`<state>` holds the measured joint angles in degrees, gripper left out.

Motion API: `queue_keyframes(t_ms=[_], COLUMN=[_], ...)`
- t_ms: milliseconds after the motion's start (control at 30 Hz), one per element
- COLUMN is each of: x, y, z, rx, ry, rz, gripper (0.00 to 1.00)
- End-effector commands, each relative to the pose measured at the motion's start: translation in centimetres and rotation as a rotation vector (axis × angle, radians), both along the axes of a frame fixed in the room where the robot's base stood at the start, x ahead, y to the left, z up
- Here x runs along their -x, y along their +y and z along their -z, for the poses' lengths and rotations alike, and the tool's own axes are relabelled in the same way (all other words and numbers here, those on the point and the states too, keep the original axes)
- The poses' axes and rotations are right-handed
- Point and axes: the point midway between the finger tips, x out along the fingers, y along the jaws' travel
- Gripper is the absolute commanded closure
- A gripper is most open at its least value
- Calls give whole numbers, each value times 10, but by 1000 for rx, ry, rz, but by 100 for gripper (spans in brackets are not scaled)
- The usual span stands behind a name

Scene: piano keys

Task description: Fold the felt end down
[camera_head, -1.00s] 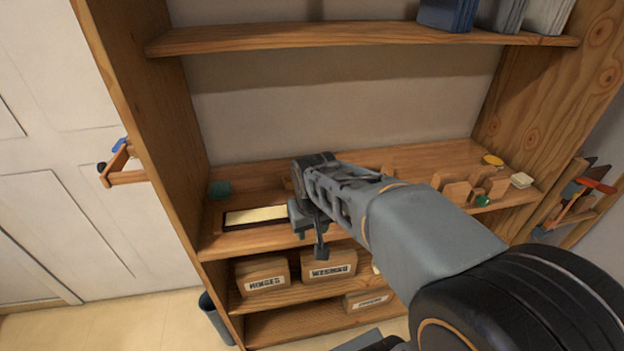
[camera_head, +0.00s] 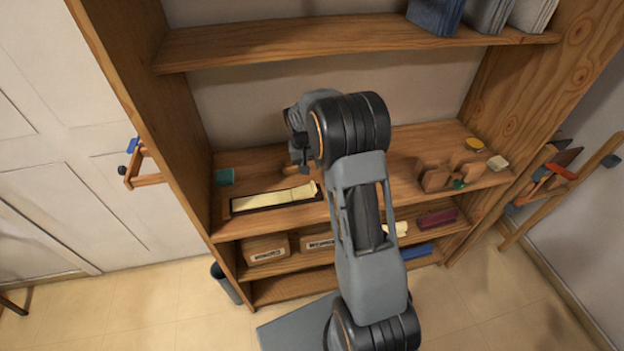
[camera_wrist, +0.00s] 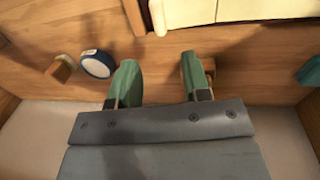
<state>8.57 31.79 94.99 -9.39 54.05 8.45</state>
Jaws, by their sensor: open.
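In the wrist view a blue roll (camera_wrist: 97,64) and a wooden piece (camera_wrist: 62,68) lie left of the fingers; another wooden piece touches or sits behind the right finger. Wooden blocks (camera_head: 434,177) stand at the shelf's right.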

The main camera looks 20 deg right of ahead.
Motion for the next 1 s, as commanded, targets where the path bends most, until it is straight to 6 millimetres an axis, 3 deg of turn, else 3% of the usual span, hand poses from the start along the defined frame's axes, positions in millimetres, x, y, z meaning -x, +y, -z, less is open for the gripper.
queue_keyframes(t_ms=[200,500,967,1000], x=[2,2,2,2], y=[-6,-10,-11,-11], z=[40,75,82,82], rx=[-1,0,0,0], ry=[4,0,-1,-1], rz=[2,0,0,0], gripper=[56,56,56,60])
